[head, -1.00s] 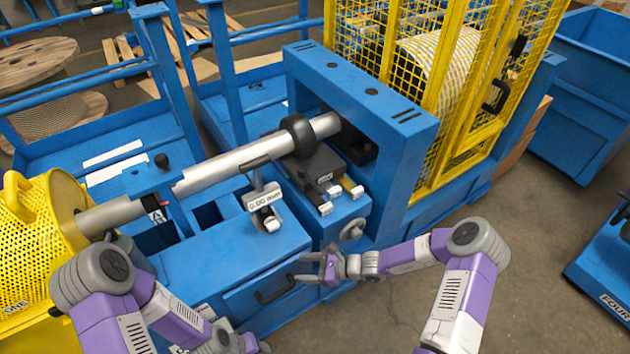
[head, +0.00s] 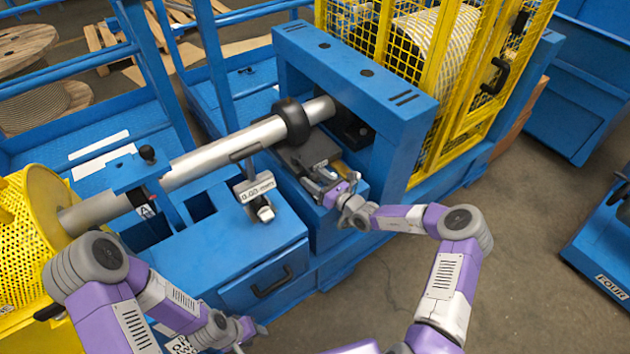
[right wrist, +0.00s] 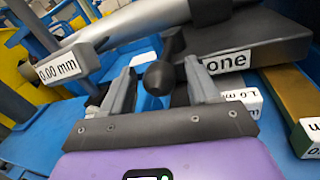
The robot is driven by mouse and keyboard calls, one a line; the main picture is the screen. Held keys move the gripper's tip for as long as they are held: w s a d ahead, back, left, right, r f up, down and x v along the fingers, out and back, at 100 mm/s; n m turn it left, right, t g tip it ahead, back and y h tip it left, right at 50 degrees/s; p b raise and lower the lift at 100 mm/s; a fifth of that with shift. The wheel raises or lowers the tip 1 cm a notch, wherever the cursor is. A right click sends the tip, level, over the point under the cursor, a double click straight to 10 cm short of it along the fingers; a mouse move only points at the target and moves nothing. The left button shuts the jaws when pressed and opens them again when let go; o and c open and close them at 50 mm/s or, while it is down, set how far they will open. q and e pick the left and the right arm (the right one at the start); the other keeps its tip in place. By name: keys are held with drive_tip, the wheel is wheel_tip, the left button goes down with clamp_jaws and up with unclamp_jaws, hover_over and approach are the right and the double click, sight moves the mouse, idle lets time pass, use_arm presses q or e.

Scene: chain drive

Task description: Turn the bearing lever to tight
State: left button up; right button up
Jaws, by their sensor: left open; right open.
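A dark rounded knob on a stem (right wrist: 160,78) shows in the right wrist view beside the dark block labelled "one" (right wrist: 240,42). It looks like the lever's handle, but no "tight" mark is readable. My right gripper (right wrist: 158,85) is open, with one finger on each side of the knob; I cannot tell whether they touch it. In the head view my right gripper (head: 325,184) is at the dark block (head: 312,150) below the black ring (head: 291,122) on the grey shaft, and hides the knob. My left gripper (head: 247,328) is low at the front, open and empty.
A "0.00 mm" display (head: 255,187) stands left of my right gripper. White-ended and brass-coloured bars (right wrist: 290,95) lie to the right in the wrist view. The blue frame (head: 395,115) rises behind, with a yellow mesh cage (head: 440,100).

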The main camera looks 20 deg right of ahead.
drive_tip(key=shift+w+a, duration=0.1)
drive_tip(key=shift+w, duration=0.05)
clamp_jaws()
